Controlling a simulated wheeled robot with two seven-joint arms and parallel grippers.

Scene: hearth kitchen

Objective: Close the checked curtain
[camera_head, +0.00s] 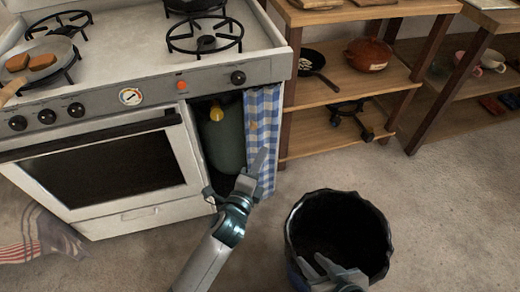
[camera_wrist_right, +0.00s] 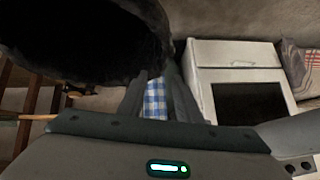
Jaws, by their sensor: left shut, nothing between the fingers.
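The blue-and-white checked curtain (camera_head: 262,115) hangs bunched at the right side of the opening beside the oven. The left part of the opening is uncovered. The curtain also shows in the right wrist view (camera_wrist_right: 155,98), between the fingers but well beyond them. My left gripper (camera_head: 259,161) is shut and empty, its fingertips in front of the curtain's lower part; I cannot tell whether they touch it. My right gripper (camera_head: 333,266) is open and empty at the near side of the black bin; its fingers show in the right wrist view (camera_wrist_right: 157,90).
A green gas cylinder (camera_head: 224,138) stands inside the opening. The white stove (camera_head: 100,190) is at left, with a pan (camera_head: 42,60) on top. The black bin (camera_head: 378,215) stands on the floor at right. Wooden shelves (camera_head: 345,80) stand behind. A striped cloth (camera_head: 35,235) lies at left.

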